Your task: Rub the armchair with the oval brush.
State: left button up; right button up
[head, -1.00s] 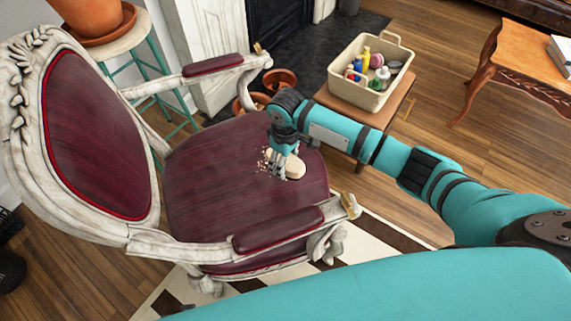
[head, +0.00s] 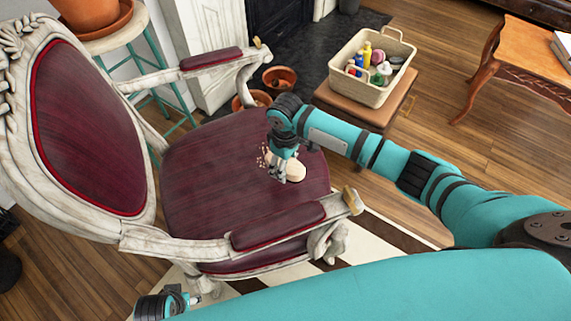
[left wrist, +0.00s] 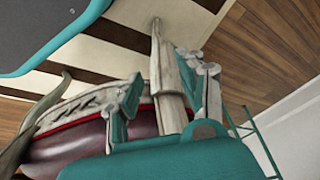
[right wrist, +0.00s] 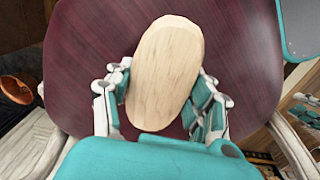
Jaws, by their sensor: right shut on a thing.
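The armchair (head: 225,170) has a carved whitish frame and dark red upholstery, and its seat faces up. The oval brush (head: 296,170), with a pale wooden back, is at the front part of the seat, seemingly on it; its underside is hidden. My right gripper (head: 281,174) is shut on the brush, which also fills the middle of the right wrist view (right wrist: 165,70) between the fingers. Small pale crumbs (head: 262,157) lie on the seat beside the brush. My left gripper (head: 190,299) is low beside the chair, its fingers apart and empty in the left wrist view (left wrist: 165,85).
A cream basket (head: 372,85) with bottles stands on a brown stool (head: 333,102) beyond the chair. Terracotta pots (head: 279,77) are on the floor behind it. The near armrest (head: 280,226) lies between the seat and my body. A wooden table (head: 535,62) stands at right.

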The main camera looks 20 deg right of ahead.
notch_tip(320, 180, down, 3)
jog(key=b, duration=0.3)
jog(key=shift+f+b, duration=0.1)
jog(key=shift+b, duration=0.2)
pick_arm(q)
jog(key=w+v, duration=0.2)
jog(key=v, duration=1.2)
jog(key=shift+w+r+t, duration=0.2)
jog(key=shift+r+t, duration=0.05)
jog(key=shift+t, duration=0.15)
pick_arm(e)
jog(key=shift+f, duration=0.15)
pick_arm(q)
jog(key=shift+a, duration=0.1)
jog(key=shift+f+b, duration=0.3)
jog(key=shift+b, duration=0.2)
pick_arm(e)
jog(key=shift+f, duration=1.05)
